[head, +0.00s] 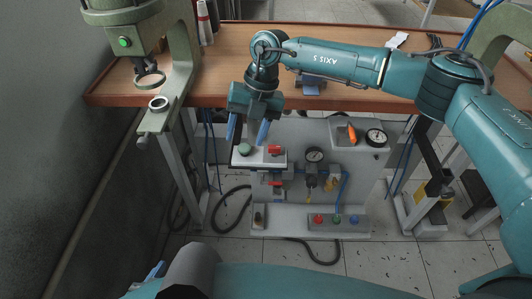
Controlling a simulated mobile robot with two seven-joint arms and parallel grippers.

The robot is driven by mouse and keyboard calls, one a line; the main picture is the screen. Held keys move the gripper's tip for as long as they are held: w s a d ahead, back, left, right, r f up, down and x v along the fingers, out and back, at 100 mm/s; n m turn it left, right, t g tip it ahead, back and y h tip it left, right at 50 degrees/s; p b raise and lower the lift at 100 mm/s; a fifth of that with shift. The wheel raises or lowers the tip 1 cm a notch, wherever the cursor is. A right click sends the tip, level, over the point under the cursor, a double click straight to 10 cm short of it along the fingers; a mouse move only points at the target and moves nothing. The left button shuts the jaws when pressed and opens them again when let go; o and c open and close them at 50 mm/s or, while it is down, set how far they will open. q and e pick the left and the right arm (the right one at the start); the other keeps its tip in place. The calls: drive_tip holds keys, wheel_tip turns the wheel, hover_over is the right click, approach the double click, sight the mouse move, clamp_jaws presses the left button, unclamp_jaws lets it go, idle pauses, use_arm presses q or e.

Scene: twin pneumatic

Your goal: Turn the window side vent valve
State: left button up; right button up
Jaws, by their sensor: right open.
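A grey pneumatic panel (295,135) stands below and in front of the wooden bench. On its left a white block carries a red valve handle (274,150) and a round green knob (245,149). A second red handle (277,184) sits lower, beneath the block. An orange lever (351,133) is at the upper right of the panel. I cannot tell which is the window side vent valve. My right gripper (247,133) points down with its blue fingers apart, above the green knob and left of the upper red handle. My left gripper (156,271) barely shows at the lower left.
A wooden bench (220,60) lies behind, with a green press (180,80) at the left. A black hose (235,205) loops on the left. Tiled floor is open in front.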

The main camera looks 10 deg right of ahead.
sight(275, 146)
drive_tip(key=w+d+r+m+t+h, duration=0.1)
drive_tip(key=w+d+r+h, duration=0.3)
drive_tip(key=d, duration=0.4)
drive_tip(key=f, duration=1.3)
drive_tip(key=shift+s+a+f+p, duration=0.1)
drive_tip(key=shift+s+a+p, duration=0.1)
drive_tip(key=shift+p, duration=0.15)
use_arm(q)
drive_tip(key=shift+s+a+r, duration=0.2)
drive_tip(key=shift+s+a, duration=0.1)
drive_tip(key=shift+a, duration=0.15)
use_arm(e)
drive_tip(key=shift+c, duration=0.5)
drive_tip(key=c, duration=0.9)
use_arm(q)
drive_tip(key=shift+w+r, duration=0.1)
drive_tip(key=shift+r, duration=0.15)
